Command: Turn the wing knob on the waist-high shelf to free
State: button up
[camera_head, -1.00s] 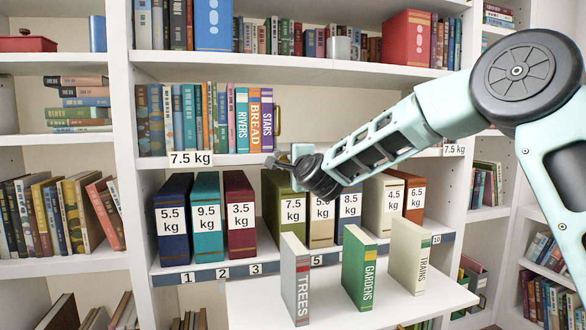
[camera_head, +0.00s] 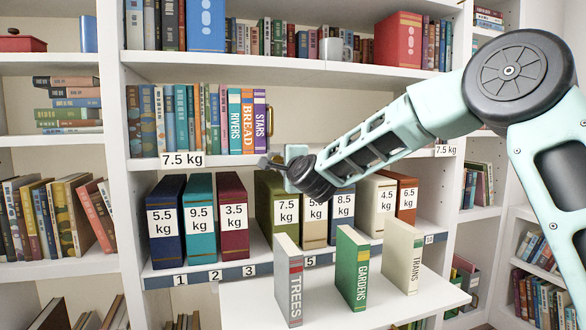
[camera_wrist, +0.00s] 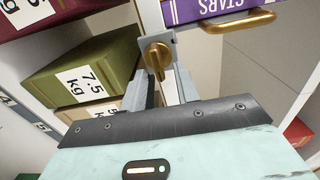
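The brass wing knob (camera_wrist: 157,57) is in the wrist view, near the top middle, just below the purple STARS book (camera_wrist: 215,10). My gripper (camera_wrist: 160,75) reaches up to it with its grey fingers apart, one on each side of the knob. I see a gap between the fingers, but cannot tell whether either one touches the knob. In the head view my gripper (camera_head: 277,163) is at the front edge of the waist-high shelf (camera_head: 225,160), under the STARS book. The knob is not discernible there.
A brass handle (camera_wrist: 238,22) is close beside the gripper. Below the shelf stand weight-labelled binders, including a green 7.5 kg one (camera_head: 283,212) close by. The TREES (camera_head: 295,285), GARDENS (camera_head: 352,268) and TRAINS (camera_head: 403,255) books stand on a white ledge (camera_head: 250,305) in front.

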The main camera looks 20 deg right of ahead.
jog(key=s, duration=1.7)
jog(key=s+a+f+n+g+y, duration=0.5)
jog(key=s+a+f+n+g, duration=0.4)
jog(key=s+a+f+n, duration=0.45)
jog(key=s+d+f+n+g+h, duration=0.2)
jog(key=s+f+n+g, duration=0.15)
jog(key=s, duration=0.35)
jog(key=s+d+f+n+g+h, duration=0.1)
jog(key=s+d+f+n+g, duration=0.15)
jog(key=s+n, duration=0.4)
jog(key=s+d+f+n+g+h, duration=0.2)
jog(key=s+f+n+g, duration=0.1)
jog(key=s, duration=0.6)
notch_tip(320, 180, up, 24)
jog(key=w+p, duration=0.1)
jog(key=p, duration=2.4)
jog(key=shift+a+r+m+y, duration=0.2)
jog(key=shift+a+m+y, duration=0.1)
jog(key=shift+a+m, duration=0.1)
